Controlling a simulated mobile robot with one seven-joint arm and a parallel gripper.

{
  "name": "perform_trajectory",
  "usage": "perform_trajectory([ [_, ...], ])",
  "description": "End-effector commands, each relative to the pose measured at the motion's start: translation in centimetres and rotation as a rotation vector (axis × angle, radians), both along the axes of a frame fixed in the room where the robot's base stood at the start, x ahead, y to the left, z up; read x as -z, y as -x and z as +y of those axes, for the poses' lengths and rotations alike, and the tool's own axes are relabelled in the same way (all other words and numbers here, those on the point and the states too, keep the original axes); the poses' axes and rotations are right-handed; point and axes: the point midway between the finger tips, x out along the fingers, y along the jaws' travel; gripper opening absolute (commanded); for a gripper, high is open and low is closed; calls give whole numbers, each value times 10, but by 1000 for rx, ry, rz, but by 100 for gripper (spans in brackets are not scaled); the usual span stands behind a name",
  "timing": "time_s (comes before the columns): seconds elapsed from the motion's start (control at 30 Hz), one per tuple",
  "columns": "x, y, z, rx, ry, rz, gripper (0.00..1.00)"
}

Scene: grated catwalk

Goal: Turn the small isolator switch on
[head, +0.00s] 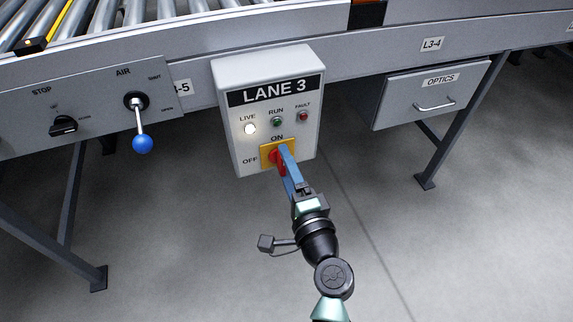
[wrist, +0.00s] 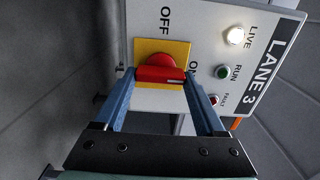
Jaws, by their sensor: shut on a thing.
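The small isolator switch is a red rotary handle (head: 277,163) on a yellow plate (head: 265,149), low on the white LANE 3 box (head: 308,118). In the wrist view the red handle (wrist: 160,75) lies between the two blue fingers of my gripper (wrist: 160,80), which is shut on it, one finger at each end. The handle's white mark is at the end toward the ON label (wrist: 193,70); the OFF label (wrist: 165,20) is to the side. In the head view my gripper (head: 284,163) partly hides the handle.
The LIVE lamp (head: 250,129) is lit white; the RUN lamp (head: 277,121) and FAULT lamp (head: 303,116) look dark. A blue-knobbed AIR lever (head: 141,132) and black STOP switch (head: 64,125) are at left. An OPTICS drawer (head: 433,95) is at right. Open floor lies below.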

Motion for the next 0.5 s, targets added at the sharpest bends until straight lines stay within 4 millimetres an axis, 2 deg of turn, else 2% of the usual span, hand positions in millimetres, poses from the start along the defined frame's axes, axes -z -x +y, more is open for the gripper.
perform_trajectory([
  [0.4,1,1,0,0,-12,6,17],
  [0.43,1,1,0,0,-12,6,76],
  [0.5,1,1,0,0,-11,6,89],
])
